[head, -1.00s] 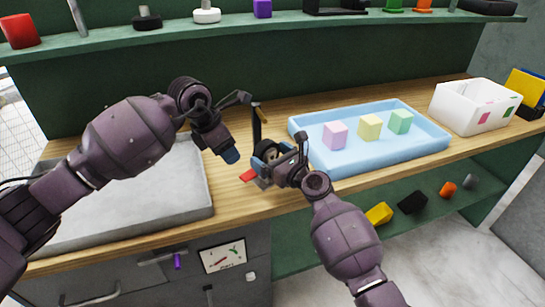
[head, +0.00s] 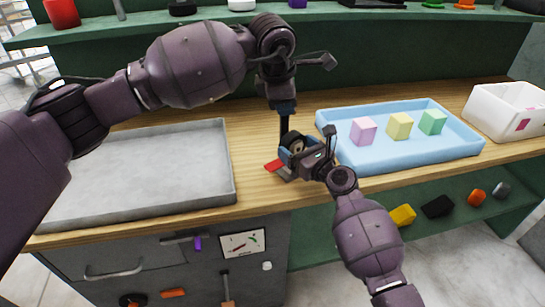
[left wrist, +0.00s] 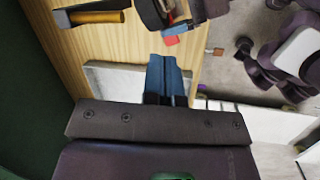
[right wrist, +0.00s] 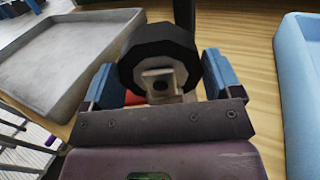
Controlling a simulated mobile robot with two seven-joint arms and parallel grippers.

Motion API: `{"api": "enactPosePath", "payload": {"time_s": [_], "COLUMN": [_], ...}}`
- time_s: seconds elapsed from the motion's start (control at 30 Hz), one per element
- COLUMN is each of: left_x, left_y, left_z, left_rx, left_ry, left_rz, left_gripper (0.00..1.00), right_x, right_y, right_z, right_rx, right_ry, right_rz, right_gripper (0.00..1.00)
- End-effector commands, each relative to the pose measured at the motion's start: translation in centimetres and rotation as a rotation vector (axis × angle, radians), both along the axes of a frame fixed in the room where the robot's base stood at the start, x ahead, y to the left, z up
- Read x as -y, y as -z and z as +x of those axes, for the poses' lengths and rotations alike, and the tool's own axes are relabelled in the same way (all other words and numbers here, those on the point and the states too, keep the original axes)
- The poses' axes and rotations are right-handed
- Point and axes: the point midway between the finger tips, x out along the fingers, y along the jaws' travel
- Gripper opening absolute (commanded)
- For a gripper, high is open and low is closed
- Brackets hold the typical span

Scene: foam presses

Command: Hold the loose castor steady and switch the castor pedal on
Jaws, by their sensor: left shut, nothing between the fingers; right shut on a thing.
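The loose castor (head: 297,146) stands on the wooden worktop, its black wheel (right wrist: 158,45) and pale bracket showing in the right wrist view. My right gripper (head: 304,150) is shut on it, with one blue finger on each side. The red pedal (head: 274,166) sticks out low at the castor's left; it also shows in the left wrist view (left wrist: 171,40). Whether it is pressed I cannot tell. My left gripper (head: 283,106) is shut and empty, pointing down above and behind the castor. In the left wrist view its blue fingers (left wrist: 166,78) are together, apart from the pedal.
A grey tray (head: 225,165) lies left, and a blue tray (head: 455,150) with pastel cubes lies close at right. A white box (head: 490,112) stands far right. A green shelf (head: 200,28) runs behind.

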Motion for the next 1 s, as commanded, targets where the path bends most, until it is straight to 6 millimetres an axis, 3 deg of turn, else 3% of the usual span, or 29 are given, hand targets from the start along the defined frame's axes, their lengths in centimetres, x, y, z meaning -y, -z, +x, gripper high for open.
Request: {"api": "enactPosePath", "payload": {"time_s": [0.17,0.5,0.7,1.0], "left_x": [0.7,-1.1,-1.4,-1.4], "left_y": [-0.3,2.2,2.2,2.2], "left_z": [-0.6,-1.6,-1.8,-1.8], "left_rx": [0.035,-0.046,-0.063,-0.063], "left_ry": [0.282,0.718,0.857,0.894], "left_rz": [0.24,0.505,0.547,0.555], "left_gripper": [0.0,0.0,0.0,0.0], "right_x": [0.0,0.0,0.0,0.0], "right_y": [0.0,0.0,0.0,0.0], "right_z": [0.0,0.0,0.0,0.0], "right_rx": [0.0,0.0,0.0,0.0], "right_ry": [0.0,0.0,0.0,0.0], "right_rz": [0.0,0.0,0.0,0.0], "right_gripper": [0.46,0.46,0.46,0.46]}}
